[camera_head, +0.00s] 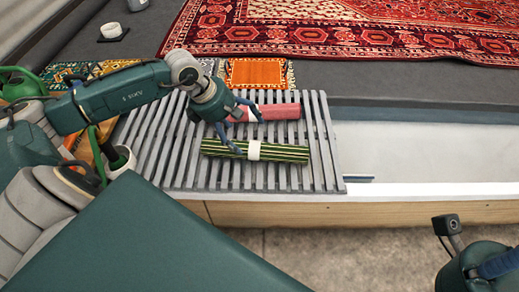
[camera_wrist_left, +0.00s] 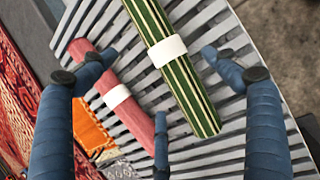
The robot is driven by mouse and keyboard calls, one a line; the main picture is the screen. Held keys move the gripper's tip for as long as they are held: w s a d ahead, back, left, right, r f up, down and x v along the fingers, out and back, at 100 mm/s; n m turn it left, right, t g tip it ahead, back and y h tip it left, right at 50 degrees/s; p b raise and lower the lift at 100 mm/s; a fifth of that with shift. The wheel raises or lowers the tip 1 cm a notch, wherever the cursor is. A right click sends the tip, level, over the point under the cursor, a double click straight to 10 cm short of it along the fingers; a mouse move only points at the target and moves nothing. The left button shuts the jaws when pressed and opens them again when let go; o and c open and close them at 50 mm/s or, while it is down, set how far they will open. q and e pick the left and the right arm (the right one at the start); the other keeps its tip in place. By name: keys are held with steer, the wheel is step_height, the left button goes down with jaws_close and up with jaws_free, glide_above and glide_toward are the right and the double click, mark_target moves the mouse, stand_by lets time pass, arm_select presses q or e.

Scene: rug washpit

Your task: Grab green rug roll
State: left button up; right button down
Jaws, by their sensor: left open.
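The green rug roll (camera_head: 283,153), striped with cream and wrapped in a white band, lies on grey slats. It also shows in the left wrist view (camera_wrist_left: 190,95). My left gripper (camera_head: 250,135) is open and empty, just above the slats near the left half of the green roll. In the left wrist view my left gripper (camera_wrist_left: 160,85) has its fingers spread, with the green roll between and beyond them. Part of my right arm shows at the lower right in the head view; its fingers are not clear.
A pink roll (camera_head: 280,112) with a white band lies behind the green one; it also shows in the left wrist view (camera_wrist_left: 115,95). The slatted rack (camera_head: 185,165) spans a white trough (camera_head: 420,155). Patterned rugs (camera_head: 350,30) lie beyond.

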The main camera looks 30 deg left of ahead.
mark_target(253, 143)
arm_select(q)
steer(key=b+x, duration=0.4)
steer(key=x, duration=0.5)
steer(key=shift+f, duration=0.3)
steer(key=shift+r, duration=0.1)
steer(key=c, duration=1.6)
